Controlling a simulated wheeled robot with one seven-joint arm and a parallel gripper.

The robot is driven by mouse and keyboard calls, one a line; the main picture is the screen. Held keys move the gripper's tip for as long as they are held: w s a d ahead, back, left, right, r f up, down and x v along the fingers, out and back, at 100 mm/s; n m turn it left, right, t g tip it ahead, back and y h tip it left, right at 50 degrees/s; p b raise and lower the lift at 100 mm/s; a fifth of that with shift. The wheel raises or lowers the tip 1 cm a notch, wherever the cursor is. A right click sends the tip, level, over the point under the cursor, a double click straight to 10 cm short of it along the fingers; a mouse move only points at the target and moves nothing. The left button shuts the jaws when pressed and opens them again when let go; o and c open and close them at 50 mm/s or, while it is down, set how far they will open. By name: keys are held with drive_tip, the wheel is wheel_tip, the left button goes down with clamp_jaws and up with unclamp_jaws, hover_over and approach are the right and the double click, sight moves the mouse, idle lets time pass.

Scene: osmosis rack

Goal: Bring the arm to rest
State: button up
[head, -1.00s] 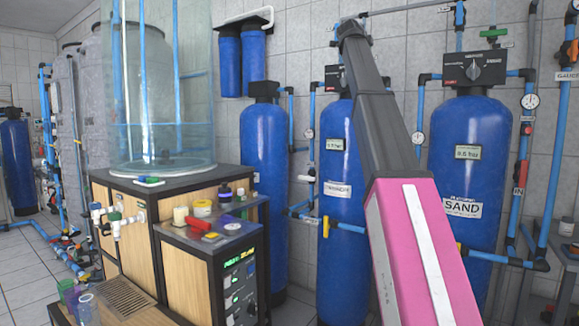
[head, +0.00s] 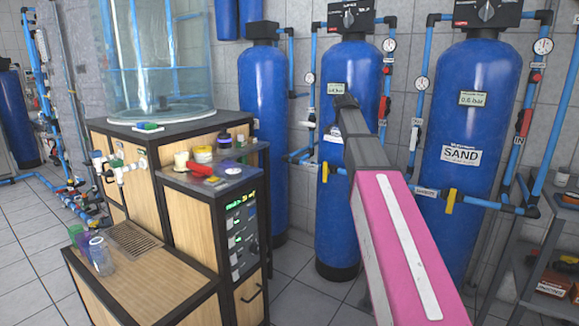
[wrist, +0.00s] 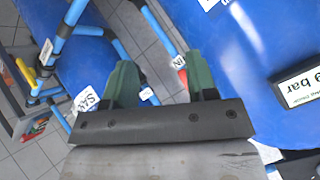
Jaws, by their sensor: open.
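My gripper (wrist: 162,82) shows in the wrist view with two green fingers spread apart and nothing between them. Below it in that view are tiled floor, blue pipes and blue tanks. In the head view my pink and dark grey arm reaches up from the lower right toward the middle blue tank; its far end is in front of that tank. The gripper's fingers are not clear in the head view. I cannot tell from the head view how far the arm's end is from the tank.
Several blue tanks, including the sand tank (head: 470,130), stand along the tiled wall with blue pipes and gauges. A wooden cabinet (head: 185,235) with small jars and cups stands at left. A shelf (head: 545,262) is at lower right. Floor (head: 310,285) between cabinet and tanks is clear.

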drive_tip(key=s+a+f+n+g+y, duration=0.15)
drive_tip(key=s+f, duration=0.25)
drive_tip(key=f, duration=0.5)
drive_tip(key=s+f+n+g, duration=0.1)
drive_tip(key=s+f+n, duration=0.15)
drive_tip(key=f, duration=0.65)
drive_tip(key=s+a+f+n+g+y, duration=0.1)
drive_tip(key=s+a+f+n+g, duration=0.1)
drive_tip(key=s+f, duration=1.3)
drive_tip(key=s+a+f+n+g+y, duration=0.2)
drive_tip(key=s+f+n, duration=0.4)
drive_tip(key=s+f, duration=0.9)
drive_tip(key=shift+a+f+n+g, duration=0.35)
drive_tip(key=shift+a+g, duration=0.2)
drive_tip(key=shift+g, duration=0.7)
